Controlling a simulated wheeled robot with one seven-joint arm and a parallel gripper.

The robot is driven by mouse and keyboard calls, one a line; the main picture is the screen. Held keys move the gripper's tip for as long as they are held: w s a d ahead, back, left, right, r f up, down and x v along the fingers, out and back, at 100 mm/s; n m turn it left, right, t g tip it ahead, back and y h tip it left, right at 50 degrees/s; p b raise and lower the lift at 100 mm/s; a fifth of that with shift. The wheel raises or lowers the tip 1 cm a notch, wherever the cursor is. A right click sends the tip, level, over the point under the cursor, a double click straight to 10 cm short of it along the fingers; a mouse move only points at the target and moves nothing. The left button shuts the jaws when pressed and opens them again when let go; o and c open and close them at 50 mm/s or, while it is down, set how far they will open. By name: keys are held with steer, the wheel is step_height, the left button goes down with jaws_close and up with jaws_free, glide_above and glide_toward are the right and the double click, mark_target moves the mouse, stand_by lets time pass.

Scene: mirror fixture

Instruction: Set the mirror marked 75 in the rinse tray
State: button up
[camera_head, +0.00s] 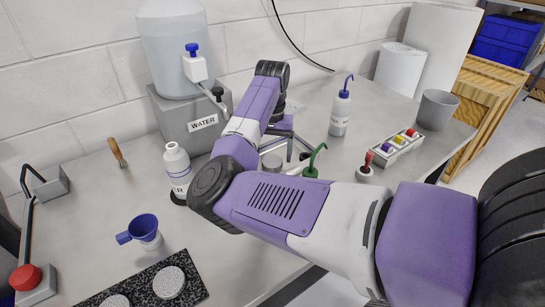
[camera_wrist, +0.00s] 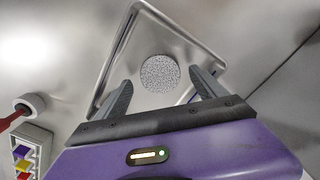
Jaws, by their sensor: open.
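In the wrist view, a round grey speckled disc (camera_wrist: 160,73) lies inside a shallow metal tray (camera_wrist: 134,22) with a raised rim. My gripper (camera_wrist: 160,88) is open, with its fingers apart on either side of the disc in the picture and no visible contact. No number can be read on this disc. In the head view, two similar speckled discs, one at the right (camera_head: 168,282) and one cut off by the bottom edge (camera_head: 116,301), sit on a black speckled slab (camera_head: 195,290). Their markings are unreadable too. My arm hides most of the tray there.
A water container (camera_head: 175,45) stands on a grey block (camera_head: 190,120) at the back. A white bottle (camera_head: 178,170), blue funnel (camera_head: 143,228), blue-capped bottle (camera_head: 340,112), grey cup (camera_head: 437,108) and box of coloured pieces (camera_head: 397,146) stand around. The left bench has clear room.

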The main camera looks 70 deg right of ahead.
mark_target(273, 160)
step_height(273, 160, up, 10)
steer(key=shift+r, duration=0.25)
stand_by(0.6)
